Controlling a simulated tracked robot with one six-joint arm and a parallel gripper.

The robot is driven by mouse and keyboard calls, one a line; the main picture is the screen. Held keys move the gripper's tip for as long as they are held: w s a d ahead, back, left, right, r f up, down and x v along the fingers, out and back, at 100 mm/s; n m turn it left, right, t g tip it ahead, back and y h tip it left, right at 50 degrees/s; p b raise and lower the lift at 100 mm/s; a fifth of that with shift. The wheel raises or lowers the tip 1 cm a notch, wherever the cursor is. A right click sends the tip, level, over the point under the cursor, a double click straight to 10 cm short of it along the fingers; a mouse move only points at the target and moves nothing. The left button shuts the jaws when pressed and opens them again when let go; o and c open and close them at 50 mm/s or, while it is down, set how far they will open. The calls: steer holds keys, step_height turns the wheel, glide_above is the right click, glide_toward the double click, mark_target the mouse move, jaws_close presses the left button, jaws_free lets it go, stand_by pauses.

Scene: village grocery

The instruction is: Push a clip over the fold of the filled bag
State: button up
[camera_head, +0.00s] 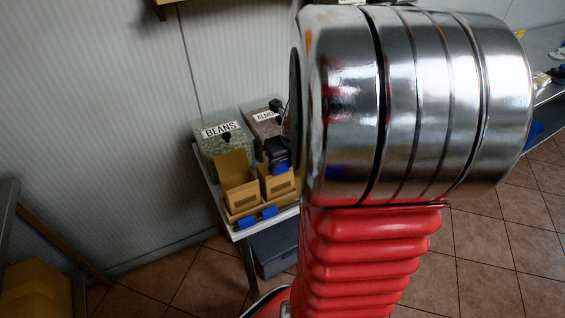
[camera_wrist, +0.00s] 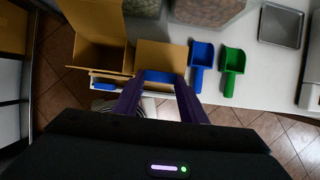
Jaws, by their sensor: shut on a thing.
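My gripper (camera_wrist: 158,82) has purple fingers in the wrist view, closed on a blue clip (camera_wrist: 160,76) between their tips. Two more blue pieces, likely clips (camera_head: 247,224), lie at the front of the containers' low tray (camera_head: 236,218).
A bin labelled BEANS (camera_head: 222,140) and an almond bin (camera_head: 262,122) stand behind the containers. A blue scoop (camera_wrist: 200,62), a green scoop (camera_wrist: 233,66) and a metal tray (camera_wrist: 282,25) lie on the white table to the right. My arm hides much of the head view.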

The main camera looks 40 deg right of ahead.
steer(key=shift+f, duration=0.5)
stand_by(0.8)
steer(key=o, duration=1.6)
steer(key=shift+o, duration=0.2)
steer(key=shift+r, duration=0.15)
step_height(320, 180, up, 7)
stand_by(0.8)
stand_by(0.6)
